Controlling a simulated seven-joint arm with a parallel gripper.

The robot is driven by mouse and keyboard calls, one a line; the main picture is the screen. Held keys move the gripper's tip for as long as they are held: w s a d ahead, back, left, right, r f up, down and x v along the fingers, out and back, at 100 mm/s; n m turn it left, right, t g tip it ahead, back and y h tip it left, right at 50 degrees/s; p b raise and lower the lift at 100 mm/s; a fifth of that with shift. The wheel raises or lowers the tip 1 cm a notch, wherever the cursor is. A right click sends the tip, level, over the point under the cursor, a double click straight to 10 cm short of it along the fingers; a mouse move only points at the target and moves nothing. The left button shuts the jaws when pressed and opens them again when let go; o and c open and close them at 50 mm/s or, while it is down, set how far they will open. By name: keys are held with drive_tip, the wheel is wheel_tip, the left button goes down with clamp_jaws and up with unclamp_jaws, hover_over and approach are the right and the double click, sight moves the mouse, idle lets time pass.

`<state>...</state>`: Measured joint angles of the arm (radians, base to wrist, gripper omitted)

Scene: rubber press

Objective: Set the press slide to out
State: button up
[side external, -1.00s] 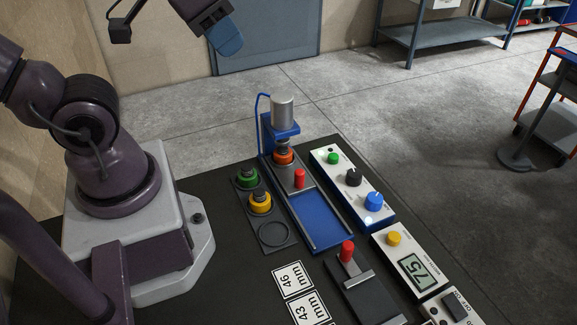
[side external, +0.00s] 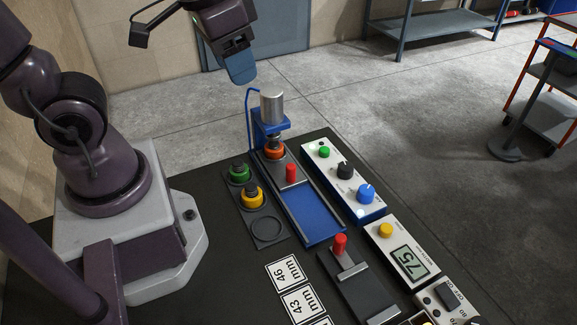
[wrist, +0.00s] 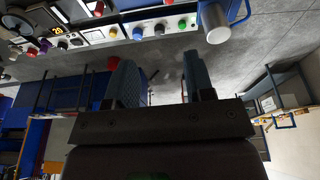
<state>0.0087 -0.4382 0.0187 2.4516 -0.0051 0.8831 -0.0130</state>
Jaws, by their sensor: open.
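The blue press stands at the back of the dark table, with its silver cylinder (side external: 272,106) on top; the cylinder also shows in the wrist view (wrist: 216,24). The press slide, a grey plate with a red upright knob (side external: 291,172), sits at the back end of the blue bed (side external: 312,216). An orange-topped piece (side external: 274,151) is on the slide's back part, under the ram. My gripper (side external: 241,70) is above and slightly left of the press, apart from the slide. In the wrist view its two fingers (wrist: 160,78) are apart with nothing between them.
Green (side external: 239,172) and yellow (side external: 252,196) pieces stand left of the bed. A control box (side external: 345,183) with knobs stands to its right. A second fixture with a red knob (side external: 340,243) and a display box (side external: 402,250) lie nearer. The blue hose (side external: 248,118) rises beside the cylinder.

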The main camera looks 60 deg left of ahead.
sight(291, 165)
drive_tip(key=w+a+f+n+g, duration=0.1)
drive_tip(key=w+f+n, duration=0.2)
drive_tip(key=w+f, duration=0.3)
drive_tip(key=w+a+f+n+g, duration=0.1)
drive_tip(key=w+f+n+g, duration=0.2)
drive_tip(key=f, duration=0.6)
drive_tip(key=shift+n+t, duration=0.3)
drive_tip(key=shift+t, duration=0.3)
drive_tip(key=f, duration=0.8)
drive_tip(key=w+f, duration=0.1)
drive_tip(key=f, duration=0.3)
drive_tip(key=shift+d+f, duration=0.2)
clamp_jaws()
